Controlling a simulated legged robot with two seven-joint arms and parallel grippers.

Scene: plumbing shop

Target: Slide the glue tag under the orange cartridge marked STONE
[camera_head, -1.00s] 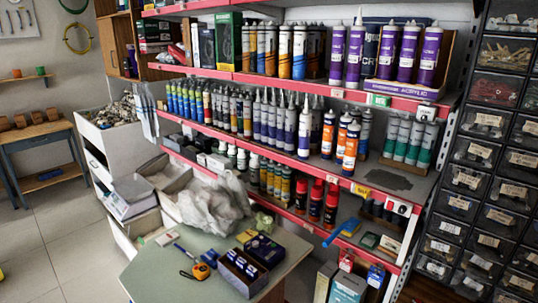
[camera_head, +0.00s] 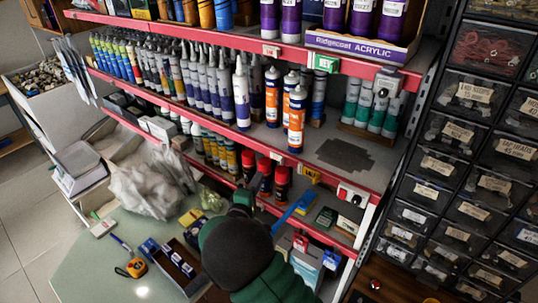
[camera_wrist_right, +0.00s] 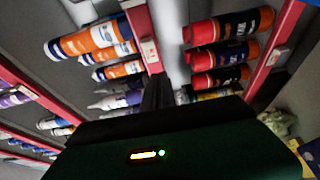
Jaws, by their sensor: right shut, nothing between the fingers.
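Several orange-and-white cartridges (camera_head: 296,120) stand upright near the right end of the middle shelf, the foremost close to the red rail; I cannot read which says STONE. A yellow tag (camera_head: 311,175) sits on that rail, below and right of them; I cannot read whether it is the glue tag. My right gripper (camera_head: 243,196) is shut and empty, in front of the lower shelf, below and left of the cartridges. In the right wrist view its dark fingers (camera_wrist_right: 157,92) point toward the rail, with a pale tag (camera_wrist_right: 150,51) beyond and orange cartridges (camera_wrist_right: 90,38) at the upper left. My left gripper is out of view.
Red-capped cans (camera_head: 281,184) stand on the lower shelf close to my right gripper. A blue-and-yellow item (camera_head: 296,207) sticks out beside them. A grey patch (camera_head: 345,154) of shelf right of the cartridges is clear. A green table (camera_head: 100,262) carries boxes and a tape measure.

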